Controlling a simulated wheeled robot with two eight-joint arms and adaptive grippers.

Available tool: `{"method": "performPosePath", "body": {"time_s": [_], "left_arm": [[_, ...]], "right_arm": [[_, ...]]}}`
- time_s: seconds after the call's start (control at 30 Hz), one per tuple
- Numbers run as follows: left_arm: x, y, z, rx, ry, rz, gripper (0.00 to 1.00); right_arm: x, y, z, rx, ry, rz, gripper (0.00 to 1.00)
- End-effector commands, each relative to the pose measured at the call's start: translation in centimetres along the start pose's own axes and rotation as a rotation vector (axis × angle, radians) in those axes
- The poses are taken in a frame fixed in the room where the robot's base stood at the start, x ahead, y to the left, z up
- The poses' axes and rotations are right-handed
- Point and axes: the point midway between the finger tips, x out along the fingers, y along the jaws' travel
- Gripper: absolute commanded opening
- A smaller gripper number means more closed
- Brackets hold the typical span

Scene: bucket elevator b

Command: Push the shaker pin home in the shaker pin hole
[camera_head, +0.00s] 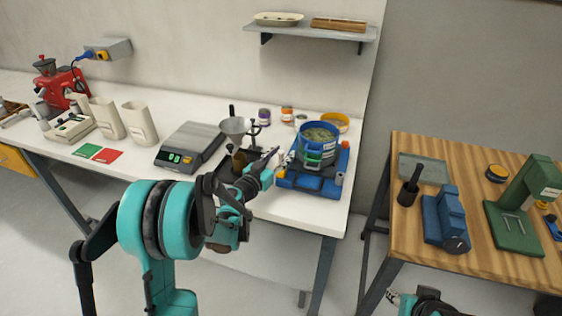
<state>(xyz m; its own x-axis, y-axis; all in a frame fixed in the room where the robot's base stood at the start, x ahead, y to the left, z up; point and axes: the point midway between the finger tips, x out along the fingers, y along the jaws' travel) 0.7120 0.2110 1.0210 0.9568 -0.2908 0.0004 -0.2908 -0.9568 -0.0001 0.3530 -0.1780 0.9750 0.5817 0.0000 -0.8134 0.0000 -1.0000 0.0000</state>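The blue shaker (325,184) stands near the right end of the white bench. A round blue sieve (318,136) with green-brown contents and a green clamp or band sits on it. My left gripper (273,157) reaches over the bench just left of the shaker, at about the height of its base. Its fingers are small and dark here, and I cannot tell whether they are apart or hold anything. I cannot make out the shaker pin or its hole at this size. My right arm shows only partly at the bottom edge (428,302); its fingers are not clear.
A grey scale (188,146) and a funnel on a stand (235,127) are left of the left gripper. Jars (287,114) stand behind the shaker. A wooden table (470,225) with blue and green machines is at right, across a gap.

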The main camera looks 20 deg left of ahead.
Motion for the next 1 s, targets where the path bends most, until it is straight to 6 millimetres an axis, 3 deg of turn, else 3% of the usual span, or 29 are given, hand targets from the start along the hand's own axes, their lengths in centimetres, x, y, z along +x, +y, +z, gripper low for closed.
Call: {"method": "performPosePath", "body": {"time_s": [0.03,0.2,0.73,1.0], "left_arm": [[0.0,0.0,0.0,0.0,0.0,0.0,0.4],[0.0,0.0,0.0,0.0,0.0,0.0,0.0],[-0.1,0.0,-0.3,0.0,0.0,0.0,0.0],[-0.1,0.0,-3.6,0.0,0.0,0.001,0.0]], "right_arm": [[0.0,0.0,0.0,0.0,0.0,0.0,0.4],[0.0,0.0,0.0,0.0,0.0,0.0,0.4],[-0.1,0.0,-0.1,0.0,0.0,0.0,0.4],[-1.6,0.0,-1.1,0.0,0.0,0.0,0.4]]}}
